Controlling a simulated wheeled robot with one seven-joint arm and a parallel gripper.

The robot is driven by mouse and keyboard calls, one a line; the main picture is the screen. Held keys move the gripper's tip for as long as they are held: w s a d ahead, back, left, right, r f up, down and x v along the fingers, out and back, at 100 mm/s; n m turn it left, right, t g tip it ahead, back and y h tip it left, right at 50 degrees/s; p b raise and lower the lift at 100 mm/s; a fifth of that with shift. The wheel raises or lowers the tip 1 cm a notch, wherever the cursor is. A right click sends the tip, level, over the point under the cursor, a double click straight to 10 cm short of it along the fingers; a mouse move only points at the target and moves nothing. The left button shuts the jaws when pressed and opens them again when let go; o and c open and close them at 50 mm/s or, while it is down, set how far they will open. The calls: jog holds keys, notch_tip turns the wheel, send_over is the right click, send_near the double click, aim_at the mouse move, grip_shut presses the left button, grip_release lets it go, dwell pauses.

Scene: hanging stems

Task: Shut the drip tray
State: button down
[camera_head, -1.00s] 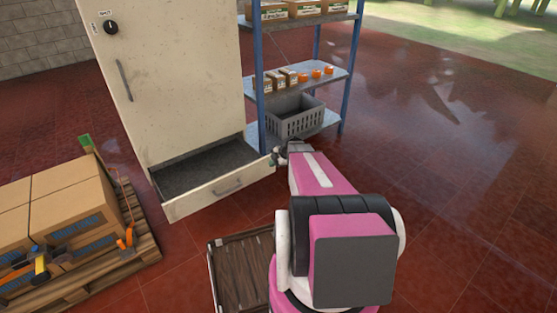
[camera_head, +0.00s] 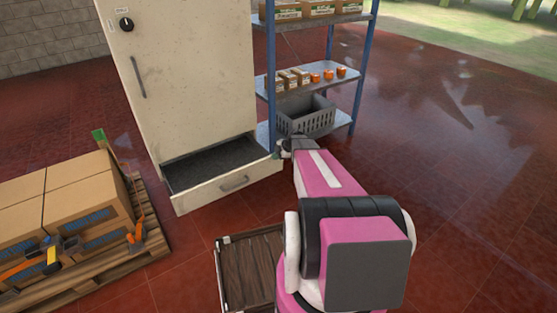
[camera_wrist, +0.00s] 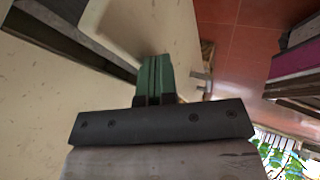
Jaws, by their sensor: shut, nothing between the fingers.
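The drip tray (camera_head: 226,190) is a pale, shallow drawer with a dark inside at the foot of the tall cream cabinet (camera_head: 185,85). My gripper (camera_head: 281,150) is at the right end of the tray front in the head view, partly hidden by my arm. In the wrist view its green fingers (camera_wrist: 155,75) are shut and empty, with their tips close against a pale panel. I cannot tell for certain whether they touch it.
A blue-framed shelf (camera_head: 310,80) with a grey basket (camera_head: 307,117) stands right of the cabinet, close to my gripper. A pallet (camera_head: 110,262) with cardboard boxes (camera_head: 70,200) is at the left.

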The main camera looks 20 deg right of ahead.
jog(key=w+a, duration=0.3)
jog(key=w, duration=0.8)
jog(key=w+a, duration=0.4)
jog(key=w, duration=0.7)
jog(key=shift+w+a, duration=0.15)
jog(key=shift+w, duration=0.2)
jog(key=shift+s, duration=0.15)
